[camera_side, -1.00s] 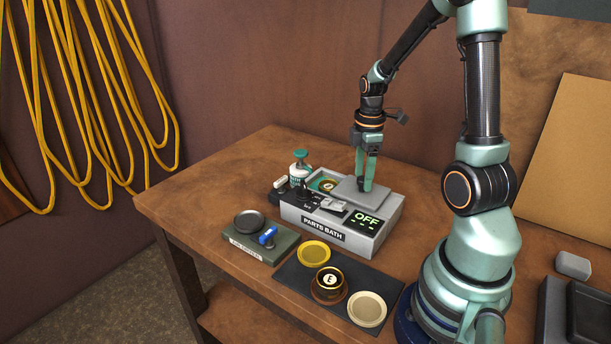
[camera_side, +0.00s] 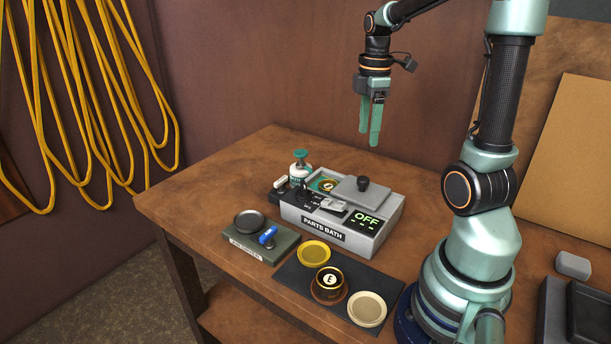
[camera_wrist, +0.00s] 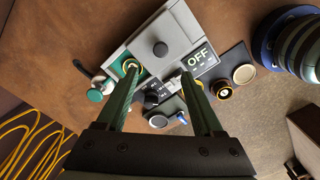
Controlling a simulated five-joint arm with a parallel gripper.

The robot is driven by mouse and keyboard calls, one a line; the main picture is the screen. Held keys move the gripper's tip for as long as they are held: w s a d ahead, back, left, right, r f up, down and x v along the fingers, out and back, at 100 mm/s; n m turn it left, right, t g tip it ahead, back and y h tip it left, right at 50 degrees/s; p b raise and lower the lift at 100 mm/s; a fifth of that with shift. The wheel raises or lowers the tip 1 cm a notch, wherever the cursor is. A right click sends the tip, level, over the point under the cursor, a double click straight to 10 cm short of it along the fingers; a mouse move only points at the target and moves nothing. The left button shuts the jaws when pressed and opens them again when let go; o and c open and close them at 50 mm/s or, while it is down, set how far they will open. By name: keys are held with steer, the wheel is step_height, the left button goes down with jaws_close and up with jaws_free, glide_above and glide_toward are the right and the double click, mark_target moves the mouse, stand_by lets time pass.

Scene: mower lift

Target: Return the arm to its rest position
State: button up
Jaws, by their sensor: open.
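My gripper (camera_side: 371,138) hangs in the air above the parts bath (camera_side: 352,237), fingers pointing down, empty and clear of everything. In the wrist view its two fingers (camera_wrist: 163,88) are spread apart. The parts bath is a grey box with a display reading OFF. Its grey lid (camera_side: 371,193) with a dark knob (camera_side: 363,182) covers the right part of the top. At the left of the lid an opening shows teal and a round dark piece with a gold ring (camera_side: 327,185).
A bottle with a teal top (camera_side: 301,163) stands behind the bath. A grey-green block (camera_side: 256,245) with a dark disc and blue part sits at left. A dark mat (camera_side: 303,281) holds a yellow dish, a lettered jar and a cream dish. A grey block (camera_side: 573,264) lies at right.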

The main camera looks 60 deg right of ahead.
steer(key=shift+a+r, duration=0.1)
steer(key=a+r+m+t, duration=0.3)
steer(key=a+m, duration=0.6)
steer(key=a, duration=1.2)
steer(key=t, duration=0.2)
steer(key=shift+w+a+t, duration=0.15)
steer(key=shift+w+t, duration=0.15)
